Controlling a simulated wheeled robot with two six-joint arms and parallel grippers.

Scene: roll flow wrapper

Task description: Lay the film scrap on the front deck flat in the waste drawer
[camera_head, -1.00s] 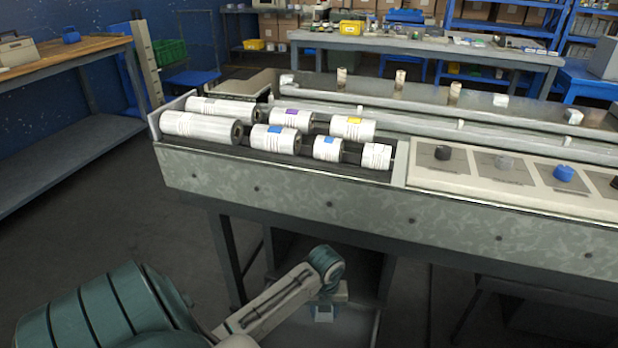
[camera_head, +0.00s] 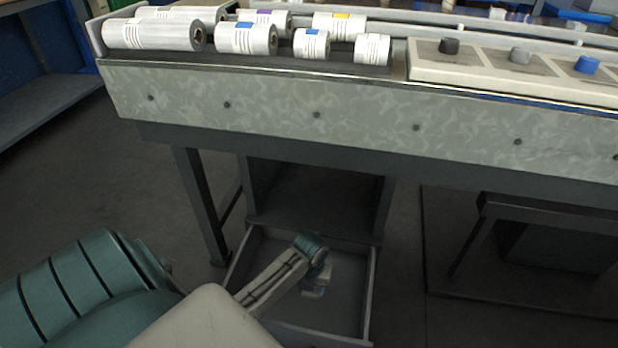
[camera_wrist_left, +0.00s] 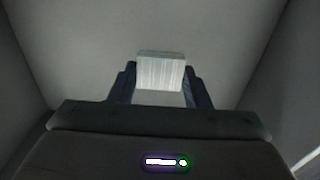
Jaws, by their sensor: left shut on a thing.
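My left gripper (camera_head: 314,293) is inside the open waste drawer (camera_head: 371,290), low under the machine. In the left wrist view my left gripper (camera_wrist_left: 161,85) is shut on a small pale, ribbed piece, the film scrap (camera_wrist_left: 161,70), held between its two fingertips. The drawer floor (camera_wrist_left: 230,40) lies beyond it, with drawer walls at both sides. I cannot tell whether the scrap touches the floor. In the head view the scrap is too small to make out clearly. My right gripper is not in view.
Above the drawer is the machine's mottled grey front panel (camera_head: 360,110). Several white film rolls (camera_head: 150,35) lie on the deck above, with coloured knobs (camera_head: 520,55) to their right. A table leg (camera_head: 200,200) stands left of the drawer.

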